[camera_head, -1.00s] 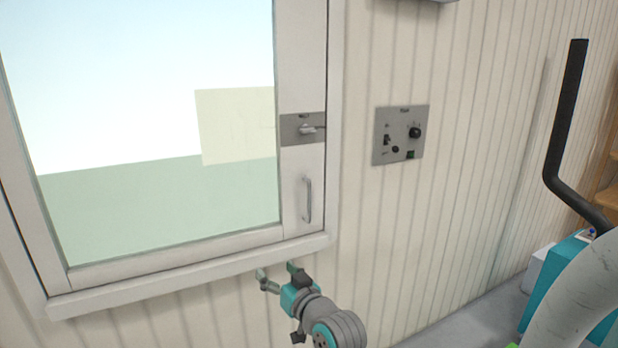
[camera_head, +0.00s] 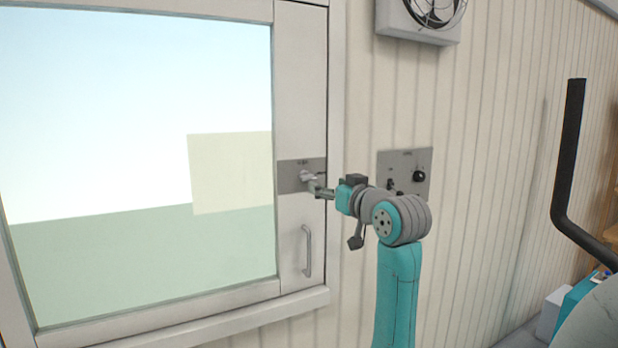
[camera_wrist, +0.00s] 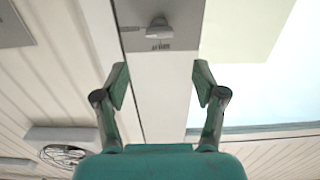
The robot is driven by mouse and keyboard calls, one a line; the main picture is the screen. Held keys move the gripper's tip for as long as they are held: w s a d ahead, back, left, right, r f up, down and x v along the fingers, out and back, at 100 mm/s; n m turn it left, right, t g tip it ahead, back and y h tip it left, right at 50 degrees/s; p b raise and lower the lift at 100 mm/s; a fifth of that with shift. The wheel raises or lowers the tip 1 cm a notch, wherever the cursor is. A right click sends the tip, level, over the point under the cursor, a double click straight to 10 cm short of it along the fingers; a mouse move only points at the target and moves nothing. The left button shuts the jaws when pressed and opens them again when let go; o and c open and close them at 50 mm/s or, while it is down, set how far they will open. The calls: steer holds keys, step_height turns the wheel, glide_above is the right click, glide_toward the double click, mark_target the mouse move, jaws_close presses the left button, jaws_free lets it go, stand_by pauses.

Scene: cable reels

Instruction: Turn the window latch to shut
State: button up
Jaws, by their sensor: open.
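The window latch (camera_head: 306,175) is a small light-grey lever on a darker grey plate (camera_head: 288,184), set in the window's right frame. In the wrist view the latch (camera_wrist: 158,28) shows at the top centre, on its plate with small lettering. My gripper (camera_head: 316,188) is at the latch in the head view, its fingertips overlapping the plate's right part. In the wrist view my gripper (camera_wrist: 160,78) is open, with nothing between its fingers. The latch lies beyond the fingertips, roughly in line with the gap. Whether a finger touches it, I cannot tell.
A vertical pull handle (camera_head: 307,251) is below the latch. A switch panel (camera_head: 418,163) is on the wall to the right, partly behind my arm. A fan (camera_head: 432,16) hangs above it. The wall right of the panel is clear.

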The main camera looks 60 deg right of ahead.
mark_target(309, 177)
steer(key=x, duration=1)
steer(key=shift+w+d, duration=0.15)
steer(key=shift+w, duration=0.2)
steer(key=c, duration=1.1)
